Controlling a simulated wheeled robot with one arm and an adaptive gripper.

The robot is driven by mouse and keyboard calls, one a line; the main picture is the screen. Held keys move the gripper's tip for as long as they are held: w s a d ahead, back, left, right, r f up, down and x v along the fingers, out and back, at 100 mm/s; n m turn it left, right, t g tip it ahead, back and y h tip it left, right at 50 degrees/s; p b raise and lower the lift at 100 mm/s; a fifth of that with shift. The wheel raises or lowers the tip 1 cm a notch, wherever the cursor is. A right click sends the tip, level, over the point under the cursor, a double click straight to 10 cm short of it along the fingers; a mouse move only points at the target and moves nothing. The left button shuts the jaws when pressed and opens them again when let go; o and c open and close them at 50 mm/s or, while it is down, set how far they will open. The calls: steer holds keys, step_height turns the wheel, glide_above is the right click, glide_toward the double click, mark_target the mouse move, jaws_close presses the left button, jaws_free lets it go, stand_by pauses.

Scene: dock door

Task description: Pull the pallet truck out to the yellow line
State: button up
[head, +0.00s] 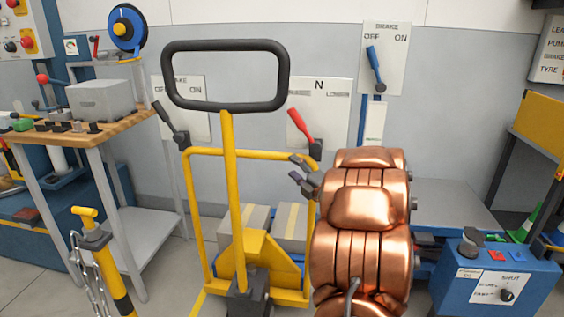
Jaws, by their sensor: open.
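The yellow pallet truck (232,190) stands upright in the middle of the head view, with a black loop handle (226,45) at the top of its pole. Its dark base shows at the bottom edge. My gripper (297,170) shows as dark fingers at the left side of my copper arm. It is open and appears empty, in front of or beside the right upright of the yellow frame; I cannot tell whether it touches. It is well below and right of the loop handle. A short yellow strip on the floor (197,305) may be the yellow line.
Boxes (290,225) sit behind the yellow frame. A wooden-topped bench (75,133) stands left, with a yellow-black post and chain (110,265) before it. Wall levers stand behind, one with a red handle (300,127). A blue control box (490,285) is at right.

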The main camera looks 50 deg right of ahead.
mark_target(286, 160)
steer(key=shift+b+x, duration=0.35)
steer(key=shift+x, duration=3.2)
jaws_close()
